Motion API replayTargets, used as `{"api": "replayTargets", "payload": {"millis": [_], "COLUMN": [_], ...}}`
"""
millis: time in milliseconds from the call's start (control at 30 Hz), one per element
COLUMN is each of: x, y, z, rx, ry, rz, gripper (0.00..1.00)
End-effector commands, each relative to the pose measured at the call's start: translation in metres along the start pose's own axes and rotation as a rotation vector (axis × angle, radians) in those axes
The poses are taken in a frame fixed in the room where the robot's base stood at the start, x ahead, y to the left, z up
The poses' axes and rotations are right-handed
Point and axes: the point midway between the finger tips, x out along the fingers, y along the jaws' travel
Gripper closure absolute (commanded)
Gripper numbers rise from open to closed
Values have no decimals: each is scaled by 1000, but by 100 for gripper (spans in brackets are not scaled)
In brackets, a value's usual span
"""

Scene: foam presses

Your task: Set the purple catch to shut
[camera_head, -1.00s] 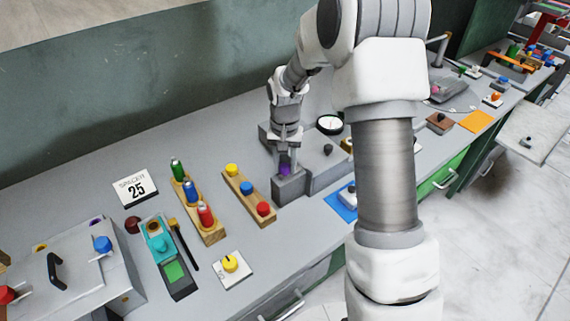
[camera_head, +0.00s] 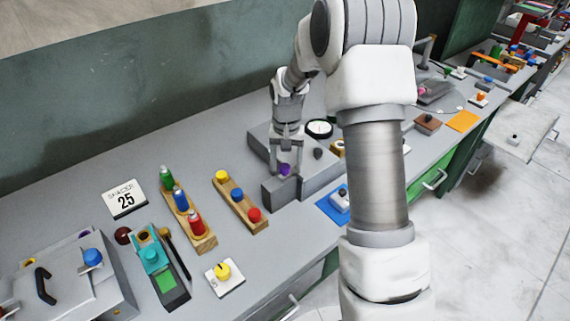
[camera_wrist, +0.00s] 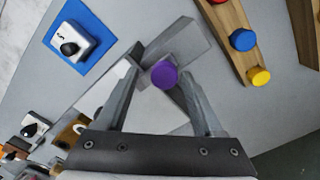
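The purple catch (camera_head: 285,170) is a round knob on the grey block (camera_head: 282,190) at the front left of a grey press on the bench. It also shows in the wrist view (camera_wrist: 164,76) as a purple disc. My gripper (camera_head: 286,167) points down over the block, with one finger on each side of the catch. In the wrist view my gripper (camera_wrist: 158,62) has its fingers spread, and gaps show between them and the catch. The wrist view does not make clear how far the fingertips reach down beside it.
A wooden strip with yellow, blue and red knobs (camera_head: 239,203) lies left of the block. A blue mat (camera_head: 328,207) with a small white switch lies to its right. A round dial (camera_head: 319,128) and a dark knob (camera_head: 318,153) are on the press behind. Bare bench lies in front.

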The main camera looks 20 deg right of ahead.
Motion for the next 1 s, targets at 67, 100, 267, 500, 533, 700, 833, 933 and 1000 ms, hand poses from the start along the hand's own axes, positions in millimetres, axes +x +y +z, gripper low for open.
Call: {"api": "replayTargets", "payload": {"millis": [67,100,267,500,533,700,833,933,1000], "x": [0,0,-2,-36,-44,-86,-118,-139,-151], "y": [-1,-1,-1,-2,-2,-1,-1,-1,-1], "z": [1,1,1,0,0,0,0,0,0], "rx": [-1,-1,-1,-1,0,-1,-1,-1,-1], "ry": [-2,-2,-3,1,3,4,3,1,1], "rz": [0,0,0,-2,-2,-2,-2,-2,-2], "gripper": [31,31,31,31,31,31,31,31,31]}}
